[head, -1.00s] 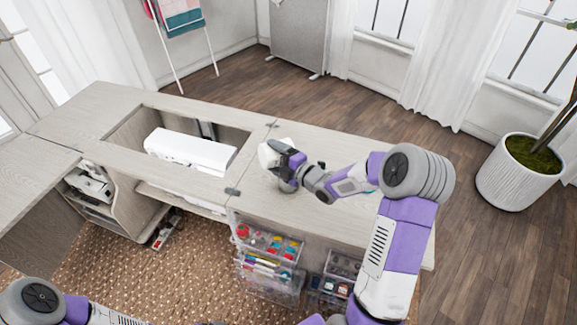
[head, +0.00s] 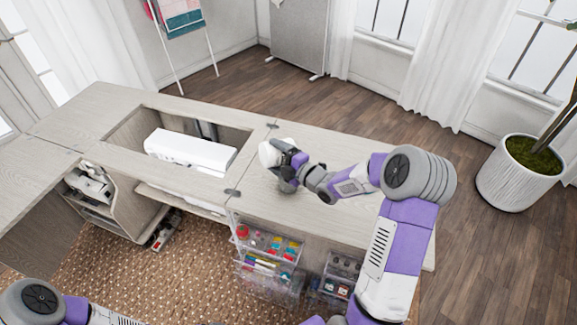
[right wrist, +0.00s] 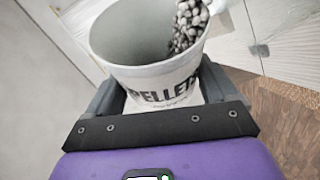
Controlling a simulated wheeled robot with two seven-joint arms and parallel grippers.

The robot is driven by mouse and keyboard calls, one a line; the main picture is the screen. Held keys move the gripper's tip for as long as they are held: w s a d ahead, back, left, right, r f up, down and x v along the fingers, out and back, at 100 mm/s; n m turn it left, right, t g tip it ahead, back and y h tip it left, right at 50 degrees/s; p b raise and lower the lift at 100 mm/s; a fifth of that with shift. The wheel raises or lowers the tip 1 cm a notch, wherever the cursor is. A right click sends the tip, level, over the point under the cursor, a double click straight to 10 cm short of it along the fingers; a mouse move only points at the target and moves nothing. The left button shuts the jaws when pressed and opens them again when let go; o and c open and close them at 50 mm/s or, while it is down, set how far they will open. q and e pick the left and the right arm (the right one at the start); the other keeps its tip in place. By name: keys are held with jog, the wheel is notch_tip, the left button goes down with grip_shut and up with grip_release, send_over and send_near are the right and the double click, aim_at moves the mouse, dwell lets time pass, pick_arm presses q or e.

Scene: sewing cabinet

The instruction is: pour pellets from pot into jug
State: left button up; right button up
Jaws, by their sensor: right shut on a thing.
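My right gripper (head: 281,155) is shut on the white pot (head: 267,154) above the cabinet top. In the right wrist view the pot (right wrist: 148,74) carries a partly visible "PELLETS" label, and its mouth shows. Grey pellets (right wrist: 188,24) are heaped against the right side of its inside, so the pot looks tilted. A grey rounded thing (head: 287,186) shows just below the gripper in the head view; it is partly hidden, and I cannot tell whether it is the jug. No pellets are seen falling. My left gripper is out of view.
The cabinet top (head: 340,150) is clear behind and right of the gripper. A white sewing machine (head: 190,150) lies in the opening to the left. Clear drawers (head: 268,245) with coloured supplies are below the front edge. A potted plant (head: 520,170) stands far right.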

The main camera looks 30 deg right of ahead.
jog(key=shift+d+r+m, duration=0.15)
jog(key=shift+r+m, duration=0.05)
jog(key=shift+m, duration=0.1)
dwell(0.9)
jog(key=shift+d+f+m+t+y+b, duration=0.3)
jog(key=shift+d+f+m+t+b, duration=0.15)
jog(key=shift+m+b, duration=0.55)
dwell(1.5)
jog(key=shift+s+d, duration=0.1)
jog(key=shift+d, duration=0.05)
dwell(0.4)
